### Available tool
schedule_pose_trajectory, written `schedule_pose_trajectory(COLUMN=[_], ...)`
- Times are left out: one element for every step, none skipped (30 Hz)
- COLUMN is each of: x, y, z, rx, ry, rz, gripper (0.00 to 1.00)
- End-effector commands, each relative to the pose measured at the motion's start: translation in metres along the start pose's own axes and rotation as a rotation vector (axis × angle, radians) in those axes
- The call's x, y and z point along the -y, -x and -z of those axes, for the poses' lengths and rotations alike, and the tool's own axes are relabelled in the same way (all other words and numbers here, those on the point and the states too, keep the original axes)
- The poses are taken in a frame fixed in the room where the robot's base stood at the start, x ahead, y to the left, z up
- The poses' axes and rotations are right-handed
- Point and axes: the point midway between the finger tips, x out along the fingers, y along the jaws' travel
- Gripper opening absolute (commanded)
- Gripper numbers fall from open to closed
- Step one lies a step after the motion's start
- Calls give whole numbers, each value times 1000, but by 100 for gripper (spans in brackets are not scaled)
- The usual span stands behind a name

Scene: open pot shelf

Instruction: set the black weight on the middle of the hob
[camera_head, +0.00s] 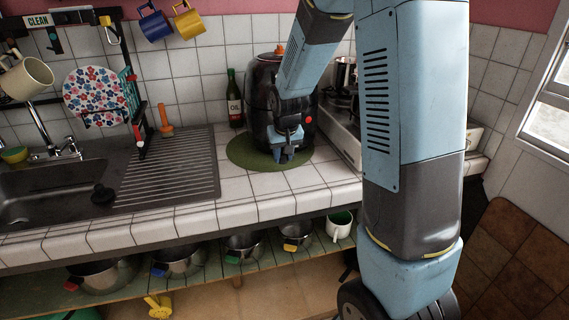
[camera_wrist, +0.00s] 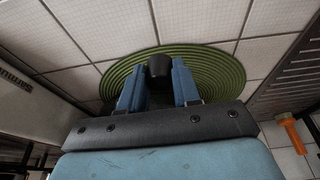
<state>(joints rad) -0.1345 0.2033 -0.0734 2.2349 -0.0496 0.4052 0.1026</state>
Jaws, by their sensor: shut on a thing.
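The black weight (camera_wrist: 158,65) is between the two blue fingers of my gripper (camera_wrist: 158,84) in the wrist view, over the round green mat (camera_wrist: 215,62). My gripper is shut on it. In the head view my gripper (camera_head: 284,156) is low over the mat (camera_head: 240,152), pointing down; the weight is not clear there. I cannot tell whether it touches the mat. The hob is on the white cooker (camera_head: 338,138) to the right of the mat, largely hidden behind my arm, so its middle does not show.
A black rounded appliance (camera_head: 262,90) with an orange knob stands close behind my gripper. A dark green oil bottle (camera_head: 235,100) is to its left. The ribbed drainer (camera_head: 170,175) and sink lie further left. Front counter tiles (camera_head: 285,188) are clear.

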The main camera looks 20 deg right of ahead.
Motion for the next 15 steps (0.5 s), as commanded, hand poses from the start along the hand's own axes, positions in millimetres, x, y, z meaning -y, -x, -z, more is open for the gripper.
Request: schedule_pose_trajectory(x=[0, 0, 1, 1, 1, 1, 1, 1, 1, 1, 1, 1, 1, 1, 1], y=[-2, -3, -6, -8, -11, -16, -21, -25, -30, -33, -35, -37, -38, -38, -37], z=[1, 1, 2, 2, 3, 0, -1, -2, -4, -5, -6, -6, -6, -6, -6], rx=[0, 1, 2, 2, 3, 4, 4, 5, 5, 4, 3, 3, 2, 1, 1], ry=[0, 0, 0, 0, 0, 0, 0, 0, 0, 0, 0, 0, 0, 0, 0], rz=[0, 0, 0, 0, 0, -1, 0, -1, -1, -1, -1, -1, -1, -1, 0], gripper=[0, 0, 0, 0, 0, 0, 0, 0, 0, 0, 0, 0, 0, 0, 0])
